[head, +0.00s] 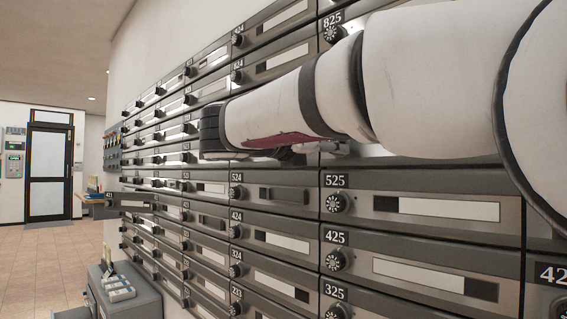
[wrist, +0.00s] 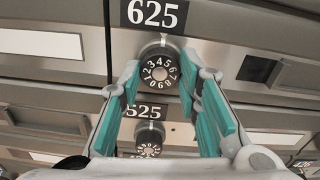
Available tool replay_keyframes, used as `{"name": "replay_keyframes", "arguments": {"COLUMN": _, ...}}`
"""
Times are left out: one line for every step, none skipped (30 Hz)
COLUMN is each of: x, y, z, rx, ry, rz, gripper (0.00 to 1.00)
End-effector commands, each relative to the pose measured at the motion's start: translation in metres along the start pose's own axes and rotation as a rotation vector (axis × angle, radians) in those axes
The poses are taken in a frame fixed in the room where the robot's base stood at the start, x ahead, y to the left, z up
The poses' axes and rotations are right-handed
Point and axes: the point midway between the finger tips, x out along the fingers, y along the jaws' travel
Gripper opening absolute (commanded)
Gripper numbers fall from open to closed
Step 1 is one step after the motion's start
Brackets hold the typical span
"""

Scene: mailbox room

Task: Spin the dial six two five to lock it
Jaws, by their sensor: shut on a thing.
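The dial of mailbox 625 (wrist: 158,71) is a round black knob with white digits, below the white-on-black 625 plate (wrist: 155,13) in the wrist view. The digit 4 looks near its top. My gripper (wrist: 160,78) has its teal-padded fingers on either side of this dial and is shut on it. In the head view my white arm reaches across the mailbox wall from the right and hides the 625 dial, and my gripper is mostly hidden there too.
Below is the 525 dial (wrist: 149,133), also in the head view (head: 337,203). The 425 dial (head: 336,261) is lower. A panel labelled 421 (head: 128,201) sticks out at the left. A grey cabinet (head: 140,300) stands at lower left, with open floor (head: 45,260) beyond.

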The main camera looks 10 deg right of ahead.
Motion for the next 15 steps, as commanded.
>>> {"name": "replay_keyframes", "arguments": {"x": 0.0011, "y": 0.0002, "z": -0.0060, "rx": 0.017, "ry": 0.006, "rz": -0.004, "gripper": 0.03}}
{"name": "replay_keyframes", "arguments": {"x": 0.0011, "y": 0.0002, "z": -0.0057, "rx": 0.028, "ry": 0.006, "rz": -0.004, "gripper": 0.03}}
{"name": "replay_keyframes", "arguments": {"x": 0.0011, "y": 0.0002, "z": -0.0054, "rx": 0.042, "ry": 0.006, "rz": -0.004, "gripper": 0.03}}
{"name": "replay_keyframes", "arguments": {"x": 0.0011, "y": 0.0003, "z": -0.0053, "rx": 0.051, "ry": 0.006, "rz": -0.005, "gripper": 0.03}}
{"name": "replay_keyframes", "arguments": {"x": 0.0011, "y": 0.0003, "z": -0.0052, "rx": 0.058, "ry": 0.006, "rz": -0.004, "gripper": 0.03}}
{"name": "replay_keyframes", "arguments": {"x": 0.0011, "y": 0.0004, "z": -0.0050, "rx": 0.067, "ry": 0.006, "rz": -0.004, "gripper": 0.03}}
{"name": "replay_keyframes", "arguments": {"x": 0.0011, "y": 0.0003, "z": -0.0047, "rx": 0.073, "ry": 0.006, "rz": -0.005, "gripper": 0.03}}
{"name": "replay_keyframes", "arguments": {"x": 0.0011, "y": 0.0003, "z": -0.0044, "rx": 0.078, "ry": 0.006, "rz": -0.005, "gripper": 0.03}}
{"name": "replay_keyframes", "arguments": {"x": 0.0011, "y": 0.0003, "z": -0.0042, "rx": 0.083, "ry": 0.006, "rz": -0.005, "gripper": 0.03}}
{"name": "replay_keyframes", "arguments": {"x": 0.0011, "y": 0.0003, "z": -0.0040, "rx": 0.086, "ry": 0.006, "rz": -0.005, "gripper": 0.03}}
{"name": "replay_keyframes", "arguments": {"x": 0.0011, "y": 0.0003, "z": -0.0039, "rx": 0.089, "ry": 0.006, "rz": -0.005, "gripper": 0.03}}
{"name": "replay_keyframes", "arguments": {"x": 0.0011, "y": 0.0003, "z": -0.0038, "rx": 0.091, "ry": 0.006, "rz": -0.005, "gripper": 0.03}}
{"name": "replay_keyframes", "arguments": {"x": 0.0011, "y": 0.0003, "z": -0.0037, "rx": 0.093, "ry": 0.007, "rz": -0.005, "gripper": 0.03}}
{"name": "replay_keyframes", "arguments": {"x": 0.0011, "y": 0.0003, "z": -0.0036, "rx": 0.093, "ry": 0.007, "rz": -0.005, "gripper": 0.03}}
{"name": "replay_keyframes", "arguments": {"x": 0.0011, "y": 0.0003, "z": -0.0035, "rx": 0.094, "ry": 0.007, "rz": -0.005, "gripper": 0.03}}
